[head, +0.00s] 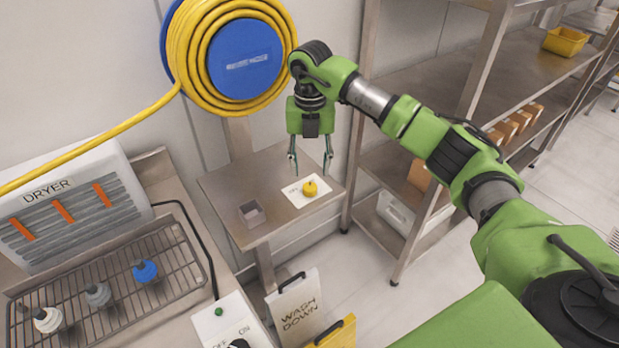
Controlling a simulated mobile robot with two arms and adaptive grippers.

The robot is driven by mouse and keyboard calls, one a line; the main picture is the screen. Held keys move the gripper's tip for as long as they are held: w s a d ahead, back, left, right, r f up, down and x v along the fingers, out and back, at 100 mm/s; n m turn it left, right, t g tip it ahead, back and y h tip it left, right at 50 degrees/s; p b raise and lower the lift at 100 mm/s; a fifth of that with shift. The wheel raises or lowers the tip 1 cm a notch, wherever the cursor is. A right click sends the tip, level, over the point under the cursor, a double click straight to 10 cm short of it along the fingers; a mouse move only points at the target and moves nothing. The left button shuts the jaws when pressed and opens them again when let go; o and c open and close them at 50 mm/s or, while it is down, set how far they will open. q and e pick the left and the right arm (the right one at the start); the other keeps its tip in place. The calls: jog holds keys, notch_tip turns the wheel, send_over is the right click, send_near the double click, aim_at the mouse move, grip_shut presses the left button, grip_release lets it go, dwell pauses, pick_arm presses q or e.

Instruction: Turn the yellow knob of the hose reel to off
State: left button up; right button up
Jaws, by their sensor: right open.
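The yellow knob (310,188) sits on a white label plate (297,192) on a small metal side table (222,187). The plate carries small lettering that I cannot fully read. The hose reel (245,60) hangs on the wall above, with a blue hub and coiled yellow hose. My right gripper (310,165) points down above the knob, fingers apart, open and empty. The fingertips appear a little above the plate, apart from the knob. My left gripper is not in view.
A dryer (70,205) and a wire rack (110,285) with several nozzles stand at left. A wash-down sign (297,308) stands below the table. Metal shelving (525,75) fills the right side.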

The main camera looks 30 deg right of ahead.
aim_at(310, 186)
notch_tip(310, 186, down, 5)
jog(key=shift+f+p, duration=0.15)
jog(key=shift+p, duration=0.35)
jog(key=shift+f, duration=0.4)
jog(key=shift+c, duration=0.7)
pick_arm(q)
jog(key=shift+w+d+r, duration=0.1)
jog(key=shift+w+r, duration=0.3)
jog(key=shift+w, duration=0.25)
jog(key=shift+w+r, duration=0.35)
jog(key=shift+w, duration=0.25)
pick_arm(e)
jog(key=c, duration=0.9)
